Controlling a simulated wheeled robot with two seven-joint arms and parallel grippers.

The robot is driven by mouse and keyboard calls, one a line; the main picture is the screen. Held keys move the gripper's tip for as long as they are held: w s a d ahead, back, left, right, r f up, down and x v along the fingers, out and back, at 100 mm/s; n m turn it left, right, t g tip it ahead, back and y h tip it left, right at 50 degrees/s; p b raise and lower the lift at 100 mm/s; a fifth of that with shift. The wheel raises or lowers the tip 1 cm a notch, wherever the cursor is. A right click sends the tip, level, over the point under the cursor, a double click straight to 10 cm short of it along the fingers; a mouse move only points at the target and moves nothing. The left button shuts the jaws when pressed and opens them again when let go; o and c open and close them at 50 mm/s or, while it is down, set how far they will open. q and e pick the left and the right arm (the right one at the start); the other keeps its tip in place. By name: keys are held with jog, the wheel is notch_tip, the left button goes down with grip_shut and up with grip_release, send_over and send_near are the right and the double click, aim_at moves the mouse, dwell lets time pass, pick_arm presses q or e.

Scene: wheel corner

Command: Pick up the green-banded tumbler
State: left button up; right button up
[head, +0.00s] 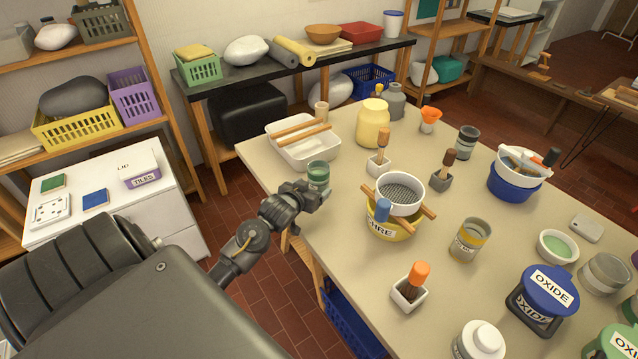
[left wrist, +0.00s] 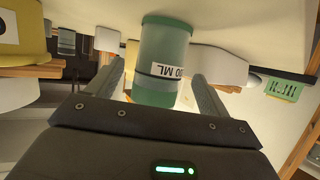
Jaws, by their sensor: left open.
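The green-banded tumbler (head: 318,174) stands upright at the left edge of the table, near the white tray. In the left wrist view the tumbler (left wrist: 168,45) is pale green with a darker green band and a white label whose visible part ends in "ML". My left gripper (head: 316,194) is open at the table's edge, right beside the tumbler. In the left wrist view its two fingers stand apart on either side of the tumbler, with gaps showing. The tumbler's far side is hidden. My right gripper is not in view.
The white tray (head: 308,152) with wooden sticks stands just behind the tumbler. A yellow jar (head: 372,124), a brush in a white pot (head: 378,165) and a yellow bowl with a sieve (head: 390,228) stand to the right. Bare tabletop (head: 340,205) lies between them.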

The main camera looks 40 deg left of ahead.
aim_at(314, 184)
pick_arm(q)
jog(key=shift+p+x, duration=0.55)
jog(key=shift+x, duration=2.05)
jog(key=shift+r, duration=0.15)
jog(key=shift+c, duration=0.4)
jog(key=shift+a+r, duration=0.1)
jog(key=c, duration=1.3)
jog(key=shift+r, duration=0.7)
jog(key=s+d+r, duration=0.2)
jog(key=s+r, duration=0.3)
jog(key=s, duration=0.1)
jog(key=s+d+r, duration=0.3)
jog(key=s+r, duration=0.3)
jog(key=s, duration=0.1)
jog(key=shift+d+r+b, duration=0.3)
jog(key=shift+b, duration=0.15)
